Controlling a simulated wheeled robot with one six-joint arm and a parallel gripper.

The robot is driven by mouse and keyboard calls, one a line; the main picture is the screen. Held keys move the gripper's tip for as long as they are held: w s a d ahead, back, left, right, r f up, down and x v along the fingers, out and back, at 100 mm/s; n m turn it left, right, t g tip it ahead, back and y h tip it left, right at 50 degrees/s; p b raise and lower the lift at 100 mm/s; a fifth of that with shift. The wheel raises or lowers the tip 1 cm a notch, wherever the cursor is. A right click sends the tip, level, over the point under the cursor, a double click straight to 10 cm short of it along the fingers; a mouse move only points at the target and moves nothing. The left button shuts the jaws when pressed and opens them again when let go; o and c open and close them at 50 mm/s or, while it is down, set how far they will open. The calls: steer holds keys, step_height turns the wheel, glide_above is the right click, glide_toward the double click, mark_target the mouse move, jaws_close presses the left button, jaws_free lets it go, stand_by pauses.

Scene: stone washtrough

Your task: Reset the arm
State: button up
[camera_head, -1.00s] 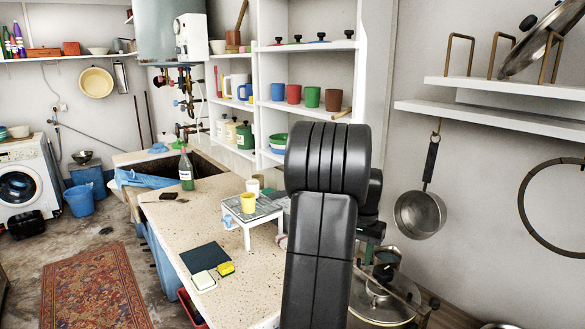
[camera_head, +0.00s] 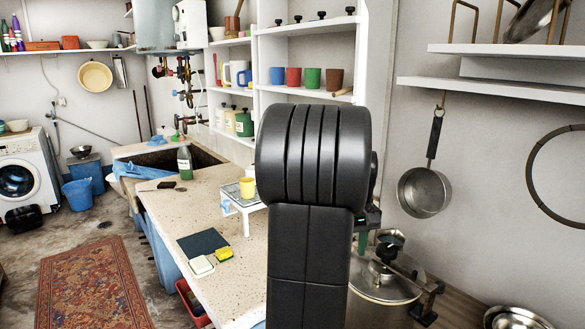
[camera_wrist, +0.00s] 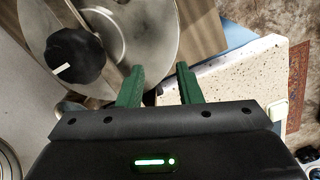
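My gripper (camera_wrist: 160,70) shows in the wrist view with its two green fingers apart and nothing between them. The fingers reach toward the edge of a pot lid with a black knob (camera_wrist: 75,57); I cannot tell whether they touch it. In the head view my black arm rises through the middle of the picture and hides most of the gripper. Only a dark part with some green shows at the arm's right side, above the lidded metal pot (camera_head: 385,289).
A saucepan (camera_head: 424,192) hangs on the right wall below shelves (camera_head: 490,88). The floor at left is open around a rug (camera_head: 92,285).

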steer(key=shift+s+f+n+b, duration=0.2)
steer(key=shift+s+n+b, duration=0.1)
steer(key=shift+s+n, duration=0.1)
step_height(320, 180, up, 11)
steer(key=p, duration=0.1)
steer(key=shift+w, duration=0.15)
steer(key=shift+r, duration=0.1)
